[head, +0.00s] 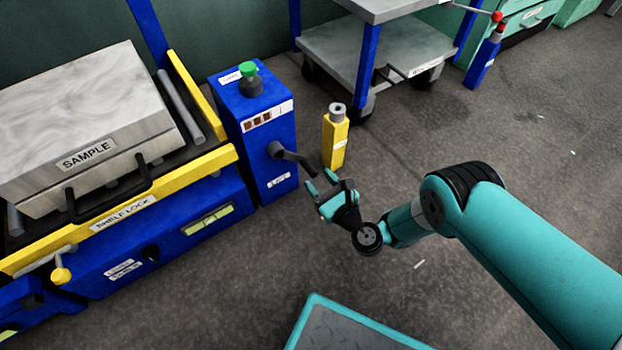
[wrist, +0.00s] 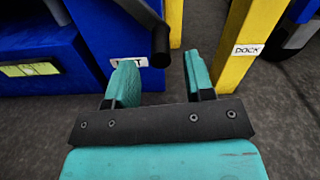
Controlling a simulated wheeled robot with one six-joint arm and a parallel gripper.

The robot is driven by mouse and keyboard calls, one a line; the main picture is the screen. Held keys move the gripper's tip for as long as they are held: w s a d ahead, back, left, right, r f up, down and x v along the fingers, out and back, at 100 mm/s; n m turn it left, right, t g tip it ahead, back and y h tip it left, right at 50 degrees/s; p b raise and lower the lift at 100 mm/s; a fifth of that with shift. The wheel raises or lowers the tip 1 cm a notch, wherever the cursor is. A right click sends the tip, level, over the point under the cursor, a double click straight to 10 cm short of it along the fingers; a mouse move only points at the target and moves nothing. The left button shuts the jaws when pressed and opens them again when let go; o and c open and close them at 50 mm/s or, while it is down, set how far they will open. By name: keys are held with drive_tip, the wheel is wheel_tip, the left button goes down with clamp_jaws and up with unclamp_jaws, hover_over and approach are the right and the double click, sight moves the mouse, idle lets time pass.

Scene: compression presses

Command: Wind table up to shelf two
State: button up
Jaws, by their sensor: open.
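The blue table (head: 160,245) with a yellow front rail labelled SHELF LOCK is at left in the head view. A grey block labelled SAMPLE (head: 85,120) lies on it. A blue box (head: 262,170) stands at its right end, with a dark crank (head: 292,157) on its side. The crank also shows at the top of the wrist view (wrist: 140,18), its grip end above the gap between the fingers. My gripper (head: 322,189) is open and empty, just below and right of the crank's end, apart from it. Both fingers also show in the wrist view (wrist: 160,75).
A green button (head: 248,70) tops the blue box. A yellow post (head: 335,140) stands close behind my gripper; a yellow post labelled DOCK (wrist: 247,50) is right in the wrist view. A grey cart (head: 375,50) is at the back. Floor at right is mostly clear.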

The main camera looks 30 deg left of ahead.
sight(311, 170)
drive_tip(key=shift+b+x, duration=1.15)
drive_tip(key=shift+x, duration=1.05)
drive_tip(key=shift+c, duration=0.5)
clamp_jaws()
